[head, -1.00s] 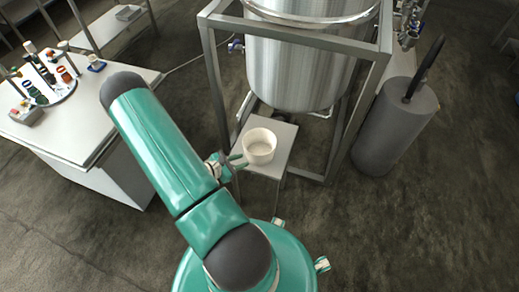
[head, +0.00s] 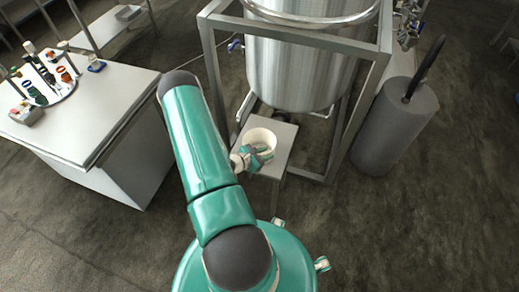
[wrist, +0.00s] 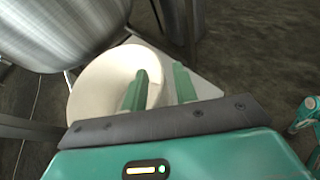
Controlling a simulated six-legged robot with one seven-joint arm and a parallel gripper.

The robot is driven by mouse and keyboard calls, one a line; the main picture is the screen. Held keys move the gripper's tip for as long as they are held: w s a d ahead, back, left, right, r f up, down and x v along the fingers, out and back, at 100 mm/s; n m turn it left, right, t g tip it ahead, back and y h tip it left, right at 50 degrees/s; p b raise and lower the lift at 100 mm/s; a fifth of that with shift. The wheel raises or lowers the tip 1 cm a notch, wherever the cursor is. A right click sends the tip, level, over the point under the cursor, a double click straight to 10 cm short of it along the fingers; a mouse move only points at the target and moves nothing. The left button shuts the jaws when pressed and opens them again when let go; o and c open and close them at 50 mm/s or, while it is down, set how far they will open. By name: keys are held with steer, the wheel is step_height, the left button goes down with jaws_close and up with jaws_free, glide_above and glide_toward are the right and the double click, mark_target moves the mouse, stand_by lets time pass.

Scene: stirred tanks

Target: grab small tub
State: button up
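The small tub (head: 259,134) is round, off-white and open at the top. It stands upright on a small grey stand (head: 285,138) in front of the steel tank. My gripper (head: 262,153) is at the tub's near side in the head view. In the wrist view, the tub (wrist: 90,92) lies left of centre. One green finger of my gripper (wrist: 161,70) reaches over the tub's opening and the other is outside its right edge. The fingers are apart, with the tub's wall between them. Whether either finger touches the wall is unclear.
A steel tank (head: 300,70) in a grey frame (head: 211,75) rises just behind the stand. A grey cylinder (head: 396,130) with a black hose stands at the right. A white table (head: 100,115) with a round rack of small items is at the left.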

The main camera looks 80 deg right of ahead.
steer(key=shift+s+d+f, duration=0.2)
steer(key=shift+s+d, duration=0.05)
steer(key=shift+d, duration=0.05)
steer(key=shift+c, duration=0.4)
jaws_close()
